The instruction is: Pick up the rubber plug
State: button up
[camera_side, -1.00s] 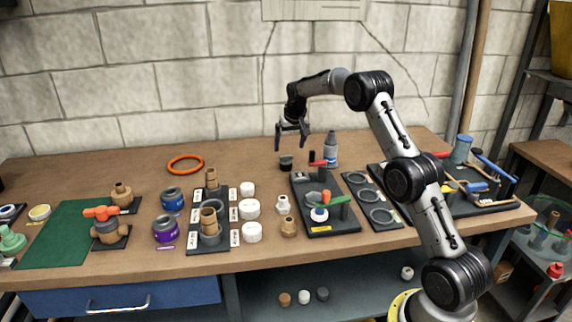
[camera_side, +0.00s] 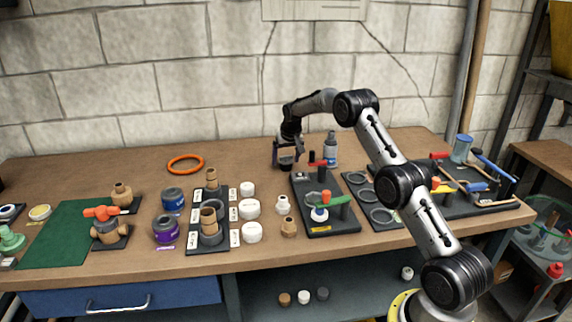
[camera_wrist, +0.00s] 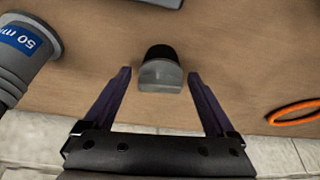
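The rubber plug (camera_wrist: 160,70) is a small dark piece with a grey face, standing on the wooden bench. In the wrist view it lies between and just beyond the tips of my gripper (camera_wrist: 160,75). The fingers are spread wide and the wrist view shows a gap on both sides of the plug. In the side view my gripper (camera_side: 287,160) is low at the back of the bench, around the plug (camera_side: 286,165), which the fingers partly hide. Contact with the bench cannot be told.
A grey bottle (camera_side: 331,149) stands close to the right of my gripper; its "50 m" label shows in the wrist view (camera_wrist: 22,42). An orange ring (camera_side: 186,164) lies to the left. A dark fixture board (camera_side: 325,222) is in front. The bench between ring and plug is clear.

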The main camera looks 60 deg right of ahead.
jog(key=c, duration=1.2)
jog(key=shift+r, duration=0.1)
jog(key=shift+c, duration=0.2)
